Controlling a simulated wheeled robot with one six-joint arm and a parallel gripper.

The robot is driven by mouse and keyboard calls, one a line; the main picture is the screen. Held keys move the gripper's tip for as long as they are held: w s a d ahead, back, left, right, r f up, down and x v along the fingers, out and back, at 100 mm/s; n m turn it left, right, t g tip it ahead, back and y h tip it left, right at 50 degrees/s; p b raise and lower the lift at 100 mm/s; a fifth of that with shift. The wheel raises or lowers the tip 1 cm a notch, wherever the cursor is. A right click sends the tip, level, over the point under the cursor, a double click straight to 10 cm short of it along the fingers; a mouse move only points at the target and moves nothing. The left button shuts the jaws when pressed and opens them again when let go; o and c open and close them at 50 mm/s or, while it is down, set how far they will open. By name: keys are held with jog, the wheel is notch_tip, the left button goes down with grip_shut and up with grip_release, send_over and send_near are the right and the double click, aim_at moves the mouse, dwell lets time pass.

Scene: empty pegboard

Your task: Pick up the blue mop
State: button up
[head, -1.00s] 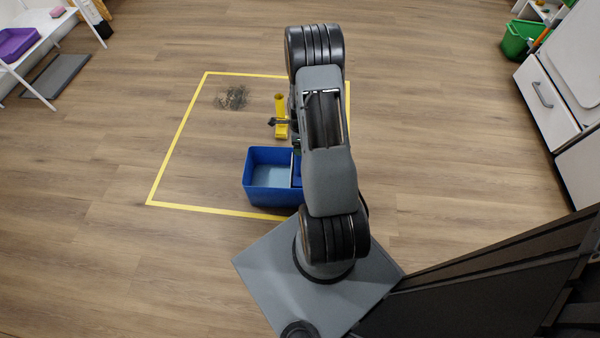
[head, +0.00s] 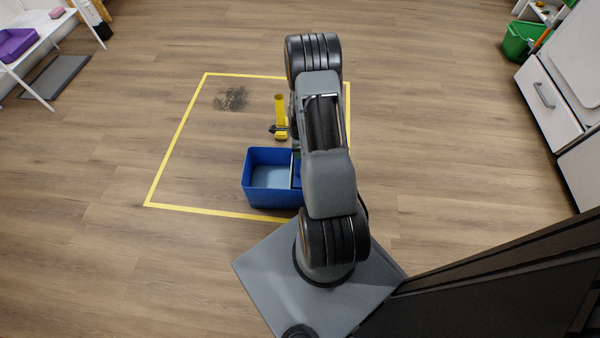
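No blue mop can be made out; my arm hides part of the floor inside the yellow square and the right side of the bucket. A blue bucket (head: 269,203) stands at the near edge of the square, with a light blue area inside and a divider toward the right. My gripper (head: 275,129) shows only as small dark tips left of my arm, above the bucket in the picture, overlapping the foot of a yellow upright object (head: 280,104). Whether the tips touch it, and whether they are open or shut, cannot be told.
Yellow tape (head: 172,148) outlines a square on the wood floor, with a dark dirt patch (head: 231,98) inside. A white table (head: 45,25) and grey mat (head: 58,76) are far left. White cabinets (head: 547,98) and a green bin (head: 519,40) stand right. Floor between is clear.

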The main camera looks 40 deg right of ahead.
grip_shut()
notch_tip(320, 180, up, 10)
jog(key=p, duration=0.3)
jog(key=shift+p, duration=0.35)
